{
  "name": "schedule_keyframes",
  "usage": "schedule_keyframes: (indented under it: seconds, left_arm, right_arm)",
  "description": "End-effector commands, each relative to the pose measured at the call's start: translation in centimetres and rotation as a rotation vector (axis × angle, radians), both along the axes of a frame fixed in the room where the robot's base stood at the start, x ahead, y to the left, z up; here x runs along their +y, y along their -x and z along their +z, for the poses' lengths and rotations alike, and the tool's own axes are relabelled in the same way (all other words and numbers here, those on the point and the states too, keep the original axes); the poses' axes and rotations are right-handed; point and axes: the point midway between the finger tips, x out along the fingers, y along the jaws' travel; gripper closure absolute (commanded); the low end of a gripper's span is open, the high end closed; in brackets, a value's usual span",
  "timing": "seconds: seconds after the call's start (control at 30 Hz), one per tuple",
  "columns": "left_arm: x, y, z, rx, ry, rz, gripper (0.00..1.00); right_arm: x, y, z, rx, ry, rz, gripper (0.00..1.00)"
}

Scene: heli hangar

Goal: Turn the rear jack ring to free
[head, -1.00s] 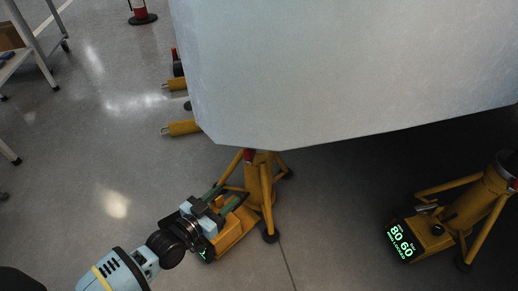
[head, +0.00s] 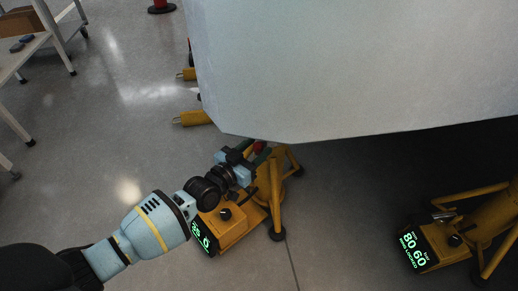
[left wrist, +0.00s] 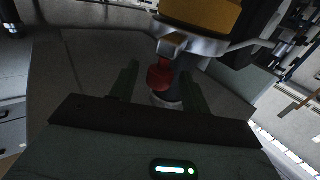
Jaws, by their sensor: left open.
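A yellow jack (head: 231,229) stands under the pale hull edge in the middle of the head view. Its lit display is partly cut off from reading by its angle. My left gripper (head: 254,152) is at the top of this jack, just below the hull edge. In the left wrist view the jack's metal ring (left wrist: 212,45) has a lug with a red knob (left wrist: 159,76). The open dark green fingers (left wrist: 158,88) stand on either side of the knob, with no clear contact. My right gripper is out of view.
A second yellow jack (head: 447,240) at the right has a lit display reading 80 60. The pale hull (head: 350,70) hangs low over both jacks. A shelf cart (head: 42,50) stands far left. The floor on the left is clear.

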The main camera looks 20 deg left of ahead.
Motion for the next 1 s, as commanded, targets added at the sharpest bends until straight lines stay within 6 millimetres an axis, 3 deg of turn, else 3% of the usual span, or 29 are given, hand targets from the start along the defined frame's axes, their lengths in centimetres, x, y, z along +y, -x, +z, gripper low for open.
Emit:
schedule_keyframes:
  seconds: [0.13, 0.43, 0.8, 1.0]
  left_arm:
    - [-0.3, -1.0, 0.0, 0.000, 0.001, 0.000, 0.53]
    - [-0.4, -1.1, 0.0, 0.000, 0.001, -0.001, 0.53]
    - [-0.4, -1.1, 0.0, 0.000, 0.001, 0.000, 1.00]
    - [-0.4, -1.1, 0.0, 0.000, 0.000, 0.000, 1.00]
  right_arm:
    - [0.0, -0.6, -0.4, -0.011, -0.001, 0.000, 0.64]
    - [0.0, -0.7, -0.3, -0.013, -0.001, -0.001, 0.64]
    - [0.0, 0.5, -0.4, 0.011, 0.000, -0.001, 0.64]
    - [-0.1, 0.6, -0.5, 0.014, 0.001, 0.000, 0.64]
